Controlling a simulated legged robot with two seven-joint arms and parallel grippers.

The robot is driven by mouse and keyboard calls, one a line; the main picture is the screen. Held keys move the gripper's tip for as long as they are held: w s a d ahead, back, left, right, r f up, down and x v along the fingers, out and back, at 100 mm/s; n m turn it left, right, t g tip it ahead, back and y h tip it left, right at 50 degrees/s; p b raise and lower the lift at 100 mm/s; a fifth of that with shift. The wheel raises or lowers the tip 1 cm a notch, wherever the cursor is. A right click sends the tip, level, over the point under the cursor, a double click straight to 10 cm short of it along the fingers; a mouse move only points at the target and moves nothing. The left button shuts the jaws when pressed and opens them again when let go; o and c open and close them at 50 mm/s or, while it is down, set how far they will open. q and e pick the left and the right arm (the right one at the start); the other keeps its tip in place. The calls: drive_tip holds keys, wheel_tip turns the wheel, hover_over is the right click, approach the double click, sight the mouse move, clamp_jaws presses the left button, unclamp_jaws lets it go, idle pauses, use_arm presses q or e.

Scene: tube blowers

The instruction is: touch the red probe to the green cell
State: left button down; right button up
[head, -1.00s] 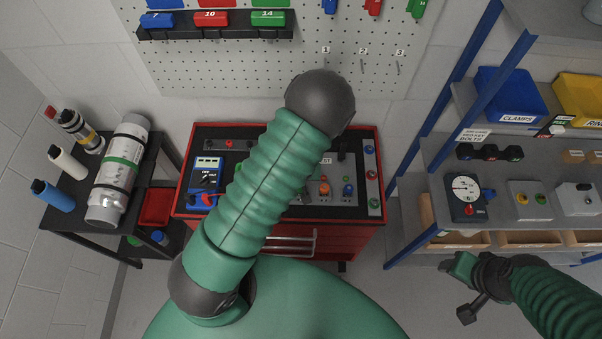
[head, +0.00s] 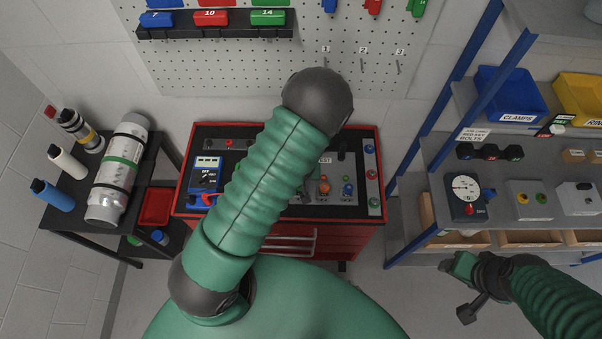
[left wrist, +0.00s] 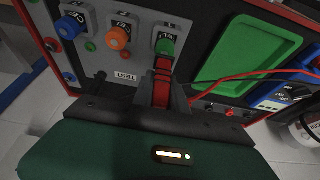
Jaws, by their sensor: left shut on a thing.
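The red probe (left wrist: 162,78) is in my left gripper (left wrist: 164,98), which is shut on it in the left wrist view. Its far end meets the lower edge of the green cell (left wrist: 166,46) in the picture; I cannot tell whether they touch. The green cell sits in a grey holder on the panel, beside the orange cell (left wrist: 119,37) and the blue cell (left wrist: 70,27). In the head view my left arm hides the left gripper, the probe and the green cell. My right gripper (head: 460,267) is at the lower right, away from the bench; its jaws are unclear.
A blue multimeter (head: 206,178) lies on the red-edged bench (head: 283,126); a red lead (left wrist: 233,77) runs across the left wrist view beside a green tray (left wrist: 246,60). A shelf (head: 437,150) stands right, and a side table with a cylinder (head: 118,172) left.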

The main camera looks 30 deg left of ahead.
use_arm(q)
drive_tip(key=shift+f+b, duration=0.35)
drive_tip(key=shift+f, duration=0.05)
idle(2.0)
drive_tip(key=shift+r, duration=0.15)
drive_tip(key=shift+r+p, duration=2)
drive_tip(key=shift+r, duration=0.4)
